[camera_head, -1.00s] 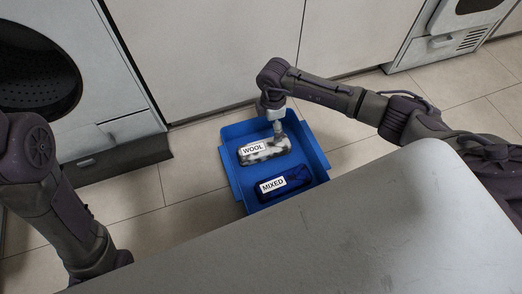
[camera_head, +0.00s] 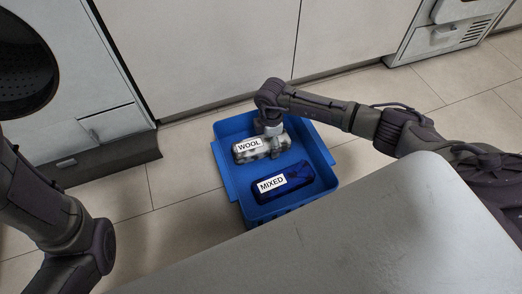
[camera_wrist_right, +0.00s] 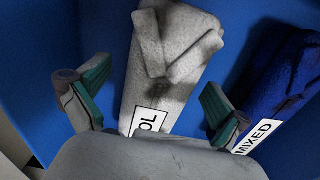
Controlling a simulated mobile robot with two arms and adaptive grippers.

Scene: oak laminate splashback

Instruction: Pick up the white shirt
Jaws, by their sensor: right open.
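The white shirt (camera_head: 262,154) is a folded white-grey bundle with a "WOOL" label, lying in the blue bin (camera_head: 226,178). In the right wrist view the shirt (camera_wrist_right: 168,75) runs between two teal-padded fingers. My right gripper (camera_wrist_right: 152,106) is open, pointing down over the shirt, with one finger on each side and gaps to the cloth. In the head view the right gripper (camera_head: 271,137) hides part of the shirt, and its fingertips are hard to make out. My left arm shows at the left edge, but its gripper is out of frame.
A dark blue folded garment (camera_head: 295,181) labelled "MIXED" lies beside the shirt in the bin, close to one right finger in the wrist view. A grey worktop (camera_head: 330,245) fills the front. Washing machines and cabinets stand behind on a tiled floor.

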